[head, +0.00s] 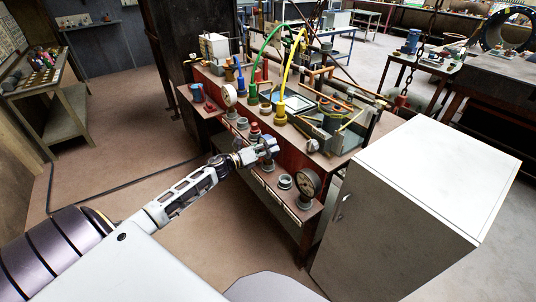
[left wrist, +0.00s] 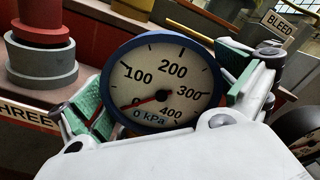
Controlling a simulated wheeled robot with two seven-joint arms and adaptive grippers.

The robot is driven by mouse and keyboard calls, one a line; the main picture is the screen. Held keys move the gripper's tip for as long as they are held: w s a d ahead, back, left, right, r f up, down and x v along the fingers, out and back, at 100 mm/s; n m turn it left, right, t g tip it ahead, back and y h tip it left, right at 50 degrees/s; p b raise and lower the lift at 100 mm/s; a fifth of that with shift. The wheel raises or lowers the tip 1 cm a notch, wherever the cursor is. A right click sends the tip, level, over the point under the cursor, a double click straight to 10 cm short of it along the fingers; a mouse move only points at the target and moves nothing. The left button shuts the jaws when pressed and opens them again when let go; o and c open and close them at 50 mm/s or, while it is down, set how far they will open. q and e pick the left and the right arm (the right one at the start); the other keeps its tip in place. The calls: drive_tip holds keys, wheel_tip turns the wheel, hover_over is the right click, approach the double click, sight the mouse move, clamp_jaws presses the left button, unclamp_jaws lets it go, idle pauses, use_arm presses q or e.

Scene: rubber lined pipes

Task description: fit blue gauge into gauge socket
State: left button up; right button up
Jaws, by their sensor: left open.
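The blue gauge (left wrist: 166,82) has a dark blue rim and a pale face reading up to 400 kPa, with a red needle near 0. In the left wrist view it sits between the green-padded fingers of my left gripper (left wrist: 160,95), which is open around it. In the head view my left gripper (head: 267,148) is over the front shelf of the bench, and the gauge is too small to make out clearly there. Grey ring sockets (head: 285,181) stand along that shelf. Which is the gauge socket, and the gauge's base, I cannot tell. My right gripper is not in view.
A dark-rimmed gauge (head: 308,184) stands at the shelf's near end, and a red-rimmed one (head: 229,95) farther back. A red plug (left wrist: 40,20) stands in a grey ring (left wrist: 40,62) beside the gripper. A white cabinet (head: 415,200) stands right of the bench.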

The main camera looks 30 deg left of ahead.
sight(268, 136)
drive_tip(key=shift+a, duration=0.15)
use_arm(q)
drive_tip(key=c, duration=1.1)
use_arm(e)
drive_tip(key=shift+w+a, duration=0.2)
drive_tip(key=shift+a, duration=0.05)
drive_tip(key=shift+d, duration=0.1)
use_arm(q)
drive_tip(key=shift+r, duration=0.55)
wheel_tip(268, 136, up, 7)
drive_tip(key=shift+f+p, duration=0.1)
drive_tip(key=shift+p, duration=0.4)
drive_tip(key=shift+r, duration=1.1)
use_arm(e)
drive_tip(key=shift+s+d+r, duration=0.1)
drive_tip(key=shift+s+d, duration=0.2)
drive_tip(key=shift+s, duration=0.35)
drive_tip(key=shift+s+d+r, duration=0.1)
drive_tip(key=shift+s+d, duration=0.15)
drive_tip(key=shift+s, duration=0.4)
